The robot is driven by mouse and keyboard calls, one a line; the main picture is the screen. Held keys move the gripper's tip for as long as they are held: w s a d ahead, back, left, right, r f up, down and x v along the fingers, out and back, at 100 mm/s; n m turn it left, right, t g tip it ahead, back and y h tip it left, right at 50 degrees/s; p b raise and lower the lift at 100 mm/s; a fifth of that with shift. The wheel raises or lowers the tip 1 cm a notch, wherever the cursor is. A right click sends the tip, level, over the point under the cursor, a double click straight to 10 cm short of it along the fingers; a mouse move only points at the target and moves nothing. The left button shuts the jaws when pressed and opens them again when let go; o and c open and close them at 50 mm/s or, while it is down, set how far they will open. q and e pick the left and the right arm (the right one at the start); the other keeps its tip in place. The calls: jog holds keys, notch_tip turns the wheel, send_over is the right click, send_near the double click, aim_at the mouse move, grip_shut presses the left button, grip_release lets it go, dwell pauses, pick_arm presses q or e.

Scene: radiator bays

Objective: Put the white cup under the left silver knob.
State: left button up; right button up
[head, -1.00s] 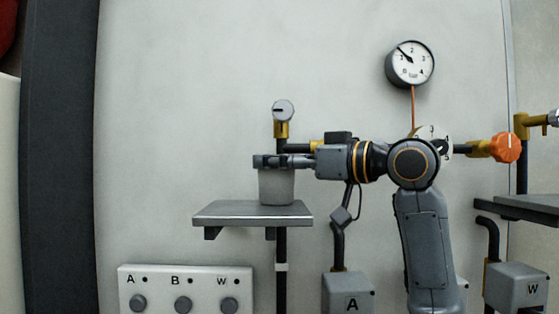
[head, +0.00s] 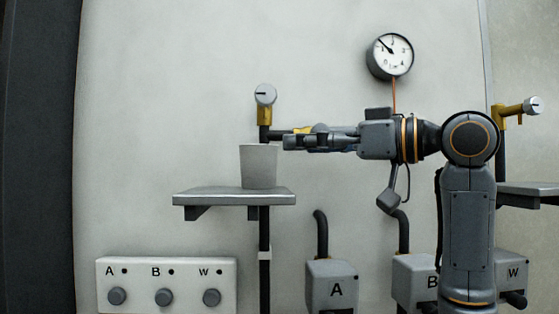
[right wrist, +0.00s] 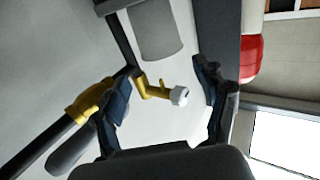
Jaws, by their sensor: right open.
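The white cup (head: 259,168) stands upright on a small grey shelf (head: 230,197) in the head view. The left silver knob (head: 265,94), on a yellow valve body, is above the cup. My right gripper (head: 287,142) is open and empty, just right of the cup's rim. In the right wrist view the cup (right wrist: 155,32) lies beyond my open fingers (right wrist: 161,80), apart from them, and the silver knob (right wrist: 179,96) shows between the fingers. My left gripper is out of view.
Another silver knob (head: 533,106) and a shelf (head: 530,193) are at the right. A gauge (head: 390,56) hangs on the wall. Below are a button panel (head: 165,284) and grey boxes, including box A (head: 332,284). The wall left of the cup is clear.

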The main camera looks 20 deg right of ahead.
jog(key=v, duration=0.3)
jog(key=shift+a+b, duration=0.1)
jog(key=shift+b, duration=0.25)
dwell(1.7)
